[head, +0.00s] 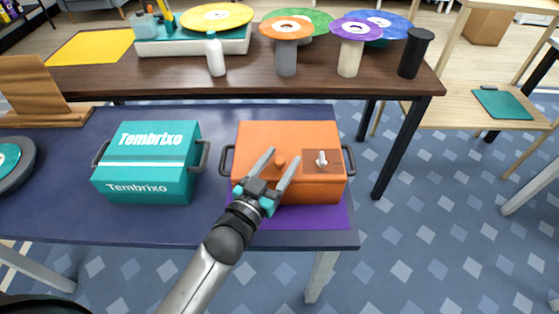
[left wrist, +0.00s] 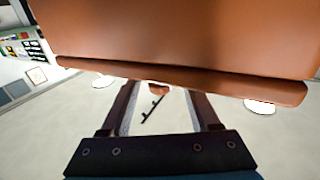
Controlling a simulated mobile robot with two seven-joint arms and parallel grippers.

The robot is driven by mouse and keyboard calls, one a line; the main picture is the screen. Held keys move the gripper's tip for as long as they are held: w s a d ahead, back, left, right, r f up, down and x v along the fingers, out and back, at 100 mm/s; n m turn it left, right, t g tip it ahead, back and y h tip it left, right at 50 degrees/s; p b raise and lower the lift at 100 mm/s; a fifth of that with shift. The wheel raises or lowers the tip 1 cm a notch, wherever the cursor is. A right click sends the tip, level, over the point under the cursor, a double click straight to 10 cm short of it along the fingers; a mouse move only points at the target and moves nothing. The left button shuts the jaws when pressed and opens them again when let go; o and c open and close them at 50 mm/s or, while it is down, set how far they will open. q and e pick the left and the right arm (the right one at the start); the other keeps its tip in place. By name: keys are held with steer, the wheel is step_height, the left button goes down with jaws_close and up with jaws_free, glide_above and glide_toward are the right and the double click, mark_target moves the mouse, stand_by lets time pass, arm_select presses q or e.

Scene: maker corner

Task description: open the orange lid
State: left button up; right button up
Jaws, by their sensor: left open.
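The orange box (head: 300,190) stands on the near table with its orange lid (head: 270,132) closed. A round orange knob (head: 280,162) sticks up from the lid; it also shows in the left wrist view (left wrist: 158,89). My left gripper (head: 284,155) is open, its two fingers reaching over the box from the front, one on each side of the knob in the picture. I cannot tell whether they touch it. The left wrist view shows the box's front face (left wrist: 180,35) and the lid's edge close up, with the open fingers below in the picture. My right gripper is out of view.
A brown plate with a white catch (head: 321,159) is on the lid, right of the knob. The box lies on a purple mat (head: 310,218) and has dark side handles. A teal box (head: 150,165) stands to the left.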

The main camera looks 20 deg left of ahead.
arm_select(q)
steer(key=shift+c, duration=0.2)
jaws_close()
stand_by(1.1)
